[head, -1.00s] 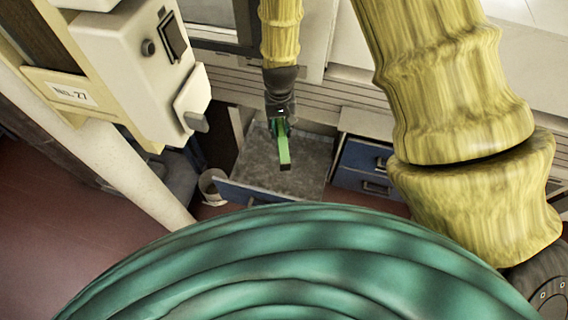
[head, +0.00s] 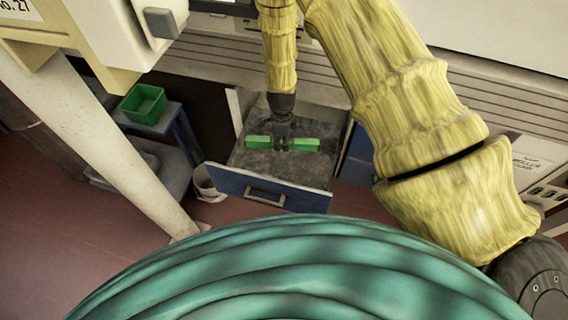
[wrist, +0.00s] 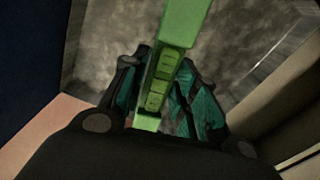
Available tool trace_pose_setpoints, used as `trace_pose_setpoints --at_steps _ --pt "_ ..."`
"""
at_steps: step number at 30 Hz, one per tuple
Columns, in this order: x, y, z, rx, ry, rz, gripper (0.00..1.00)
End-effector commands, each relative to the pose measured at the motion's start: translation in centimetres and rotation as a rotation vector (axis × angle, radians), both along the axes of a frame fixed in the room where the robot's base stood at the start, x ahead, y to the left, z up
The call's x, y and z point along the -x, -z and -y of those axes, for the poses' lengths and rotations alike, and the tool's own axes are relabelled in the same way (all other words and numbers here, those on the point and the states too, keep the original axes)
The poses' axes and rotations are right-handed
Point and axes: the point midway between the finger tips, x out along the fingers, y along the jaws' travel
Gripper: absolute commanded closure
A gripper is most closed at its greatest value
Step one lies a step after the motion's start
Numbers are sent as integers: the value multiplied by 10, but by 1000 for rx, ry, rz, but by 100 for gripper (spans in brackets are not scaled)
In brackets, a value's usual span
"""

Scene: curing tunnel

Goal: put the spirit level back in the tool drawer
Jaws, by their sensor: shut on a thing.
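The green spirit level (head: 305,145) lies crosswise in my gripper (head: 282,141), over the open tool drawer (head: 230,183). The drawer has a blue front with a handle and a grey, bare-looking floor. In the wrist view the level (wrist: 186,22) runs lengthwise between the teal fingers of my gripper (wrist: 158,88), which are shut on its middle. The grey drawer floor shows behind it. I cannot tell whether the level touches the floor; it sits within the drawer's outline in the head view.
A green bin (head: 144,104) stands on a small table at the left. A white bucket (head: 207,185) is on the red floor beside the drawer's left corner. A pale post (head: 110,150) slants down at the left. Blue closed drawers (head: 356,165) adjoin on the right.

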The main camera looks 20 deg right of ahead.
Motion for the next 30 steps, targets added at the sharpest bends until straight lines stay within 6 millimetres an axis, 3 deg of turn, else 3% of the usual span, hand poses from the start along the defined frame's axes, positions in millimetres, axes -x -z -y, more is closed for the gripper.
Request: trace_pose_setpoints --at_steps 1,3,9,19,30 --pt "-2 14 0 1 55 1 100" --pt "-4 23 1 1 121 2 100" --pt "-6 37 2 0 215 1 100" --pt "-5 81 1 0 219 0 100" --pt "-5 103 2 0 220 1 100"
